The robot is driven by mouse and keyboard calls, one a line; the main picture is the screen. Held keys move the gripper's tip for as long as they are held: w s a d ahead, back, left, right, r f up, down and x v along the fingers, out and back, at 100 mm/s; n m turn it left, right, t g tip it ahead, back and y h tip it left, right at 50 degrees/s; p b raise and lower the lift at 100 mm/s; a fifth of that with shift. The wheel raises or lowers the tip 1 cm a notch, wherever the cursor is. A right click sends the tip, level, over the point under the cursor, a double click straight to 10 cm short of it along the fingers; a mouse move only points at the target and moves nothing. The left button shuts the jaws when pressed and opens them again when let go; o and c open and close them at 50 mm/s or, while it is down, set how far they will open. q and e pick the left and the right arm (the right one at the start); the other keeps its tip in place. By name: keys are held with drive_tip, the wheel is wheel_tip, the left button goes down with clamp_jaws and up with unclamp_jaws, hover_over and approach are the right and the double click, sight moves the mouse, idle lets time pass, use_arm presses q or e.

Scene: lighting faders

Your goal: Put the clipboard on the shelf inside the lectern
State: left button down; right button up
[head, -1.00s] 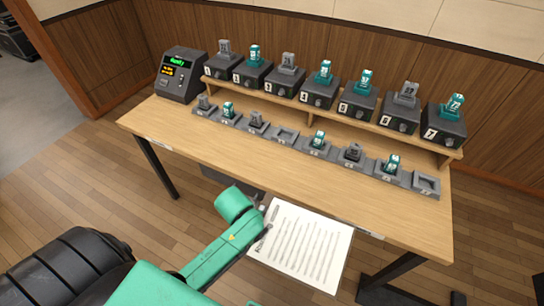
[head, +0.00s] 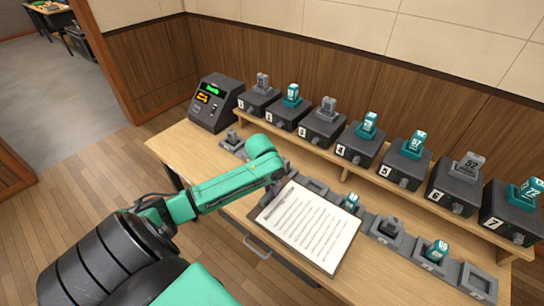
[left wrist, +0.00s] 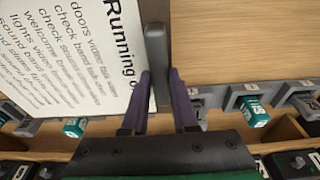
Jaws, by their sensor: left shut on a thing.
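The clipboard (head: 308,226) carries a white printed sheet and shows in front of the table in the head view. My left gripper (head: 274,187) is shut on its clip end. In the left wrist view the two purple fingers (left wrist: 160,100) stand on either side of the grey clip (left wrist: 157,62), and the sheet (left wrist: 75,55) reads "Running o…". The clipboard hides part of the tabletop and of the front row of holders. I cannot tell its height above the table. The lectern and its shelf are not in view. My right gripper is not in view.
A wooden table (head: 183,150) bears a raised shelf with several numbered fader boxes (head: 362,143) and a dark console (head: 215,103) at the left end. Small holders (head: 478,282), some with teal or grey pieces, line the tabletop. Open floor (head: 60,195) lies at the left.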

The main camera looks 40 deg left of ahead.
use_arm(q)
wheel_tip(320, 180, down, 8)
drive_tip(key=shift+r, duration=0.1)
drive_tip(key=c, duration=0.7)
unclamp_jaws()
